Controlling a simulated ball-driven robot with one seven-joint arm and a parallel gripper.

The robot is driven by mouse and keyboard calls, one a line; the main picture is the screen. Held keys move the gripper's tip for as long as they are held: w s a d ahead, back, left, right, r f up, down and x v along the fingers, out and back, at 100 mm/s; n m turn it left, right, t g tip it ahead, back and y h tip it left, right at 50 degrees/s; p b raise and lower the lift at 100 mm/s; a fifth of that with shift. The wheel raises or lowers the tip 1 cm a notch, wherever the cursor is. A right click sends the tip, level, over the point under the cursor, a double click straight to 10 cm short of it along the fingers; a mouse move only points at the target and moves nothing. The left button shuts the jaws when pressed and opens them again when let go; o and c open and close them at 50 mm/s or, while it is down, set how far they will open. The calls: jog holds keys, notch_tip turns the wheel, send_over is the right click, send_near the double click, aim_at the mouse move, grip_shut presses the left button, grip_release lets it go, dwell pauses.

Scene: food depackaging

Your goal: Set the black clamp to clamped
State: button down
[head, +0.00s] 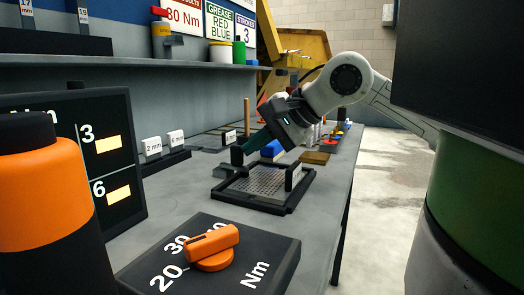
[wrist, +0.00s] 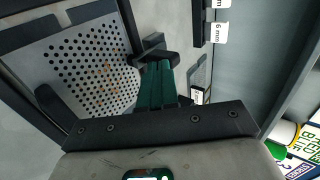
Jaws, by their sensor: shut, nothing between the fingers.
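A perforated grey plate sits in a black frame (head: 283,208) on the bench; the frame also shows in the wrist view (wrist: 125,22). A black clamp piece (head: 237,156) stands at the frame's far left edge, and in the wrist view it is a dark bar (wrist: 172,58) with a rounded end by the plate's edge. A second black upright piece (head: 293,176) stands at the opposite side of the frame. My gripper (head: 244,150) is shut and empty, its green fingers angled down to the first clamp piece. In the wrist view the fingertips (wrist: 154,42) overlap that bar; I cannot tell if they touch.
An orange knob (head: 212,242) on a black dial box stands in front of the frame. White size labels (head: 152,147) stand on dark blocks to the left. A blue block (head: 271,149) lies behind the frame. An orange and black cylinder (head: 42,200) fills the near left.

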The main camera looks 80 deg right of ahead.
notch_tip(320, 180, up, 2)
jog(key=shift+w+r, duration=0.1)
jog(key=shift+w, duration=0.05)
jog(key=s+a+r+p, duration=0.1)
jog(key=s+a+r, duration=0.1)
jog(key=s, duration=0.7)
jog(key=shift+s+r, duration=0.3)
jog(key=shift+r, duration=0.05)
jog(key=shift+a, duration=0.1)
